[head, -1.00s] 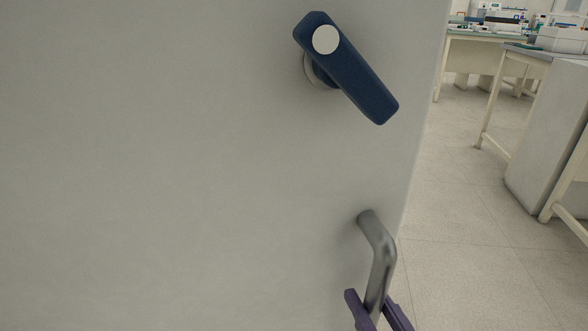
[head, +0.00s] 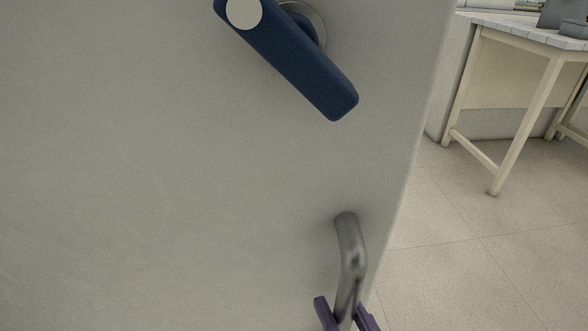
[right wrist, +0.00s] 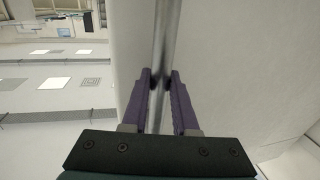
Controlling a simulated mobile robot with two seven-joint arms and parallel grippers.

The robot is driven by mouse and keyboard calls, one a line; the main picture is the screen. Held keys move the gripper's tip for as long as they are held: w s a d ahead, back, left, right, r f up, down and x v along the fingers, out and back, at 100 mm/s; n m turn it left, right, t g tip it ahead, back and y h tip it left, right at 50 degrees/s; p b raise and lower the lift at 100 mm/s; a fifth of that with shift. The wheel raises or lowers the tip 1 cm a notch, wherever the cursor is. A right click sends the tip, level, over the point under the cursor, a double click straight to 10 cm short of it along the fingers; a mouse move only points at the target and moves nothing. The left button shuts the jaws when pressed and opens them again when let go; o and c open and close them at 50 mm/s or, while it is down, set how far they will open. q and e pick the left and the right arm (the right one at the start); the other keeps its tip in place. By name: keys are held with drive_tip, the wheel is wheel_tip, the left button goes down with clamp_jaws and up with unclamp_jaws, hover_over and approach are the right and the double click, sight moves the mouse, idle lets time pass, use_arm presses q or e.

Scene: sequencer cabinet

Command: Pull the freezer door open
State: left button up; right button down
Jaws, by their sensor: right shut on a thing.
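The grey freezer door (head: 180,200) fills most of the head view, with its right edge showing beside open floor. A dark blue lever (head: 305,75) with a pale round cap sits on the door near the top, slanting down to the right. Below it is a metal bar handle (head: 349,250). My right gripper (head: 345,318) is shut on the bar handle at the bottom of the head view. In the right wrist view, its purple fingers (right wrist: 161,82) stand on both sides of the metal bar (right wrist: 164,40). My left gripper is not in view.
A pale lab table (head: 530,50) with items on top stands at the upper right, beyond the door's edge. The tiled floor (head: 470,250) right of the door is clear.

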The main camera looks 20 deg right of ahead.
drive_tip(key=shift+s+a+f, duration=0.1)
drive_tip(key=shift+s+a, duration=0.1)
drive_tip(key=shift+s, duration=0.05)
drive_tip(key=c, duration=0.7)
unclamp_jaws()
drive_tip(key=shift+w, duration=0.1)
drive_tip(key=s, duration=1)
drive_tip(key=shift+a, duration=0.3)
